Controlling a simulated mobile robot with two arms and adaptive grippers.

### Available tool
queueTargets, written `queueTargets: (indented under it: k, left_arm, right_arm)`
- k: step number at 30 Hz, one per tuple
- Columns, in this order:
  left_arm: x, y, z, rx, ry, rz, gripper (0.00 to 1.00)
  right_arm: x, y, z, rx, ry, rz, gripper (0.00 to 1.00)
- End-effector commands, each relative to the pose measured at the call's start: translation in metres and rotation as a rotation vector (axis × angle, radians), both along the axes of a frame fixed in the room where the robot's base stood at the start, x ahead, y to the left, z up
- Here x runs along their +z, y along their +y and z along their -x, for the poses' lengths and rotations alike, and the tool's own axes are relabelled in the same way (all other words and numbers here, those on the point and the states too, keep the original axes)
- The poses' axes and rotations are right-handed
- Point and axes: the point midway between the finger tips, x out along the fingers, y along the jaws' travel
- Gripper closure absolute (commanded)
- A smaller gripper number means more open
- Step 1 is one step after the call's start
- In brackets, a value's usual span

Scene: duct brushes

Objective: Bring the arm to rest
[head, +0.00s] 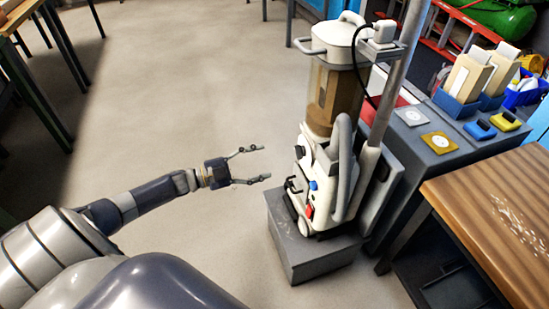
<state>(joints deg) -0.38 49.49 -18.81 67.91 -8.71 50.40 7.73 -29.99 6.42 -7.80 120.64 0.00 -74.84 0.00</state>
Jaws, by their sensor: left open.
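My left arm reaches in from the lower left in the head view. Its gripper (262,165) is open and empty, with its two fingers spread apart and pointing right. It is over open floor, to the left of a white machine (322,180) with a hose, and apart from it. My right gripper does not show.
The white machine stands on a grey block (312,252). Behind it is a canister with a white lid (335,38). A grey cabinet (445,165) holds blue bins and small pads. A wooden table (490,215) is at right.

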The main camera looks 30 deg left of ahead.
Motion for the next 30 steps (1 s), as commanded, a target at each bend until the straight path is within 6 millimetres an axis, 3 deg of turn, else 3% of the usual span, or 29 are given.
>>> queueTargets:
  k: [6,24,30]
  left_arm:
    - [0.0,0.012,0.015,0.0,-0.001,-0.001,0.42]
    - [-0.001,0.011,0.015,0.004,0.001,0.002,0.42]
    - [-0.028,-0.012,0.008,0.108,0.076,0.029,0.42]
  right_arm:
    - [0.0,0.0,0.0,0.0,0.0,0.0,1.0]
    - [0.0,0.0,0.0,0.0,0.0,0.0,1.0]
    - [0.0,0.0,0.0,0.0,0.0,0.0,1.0]
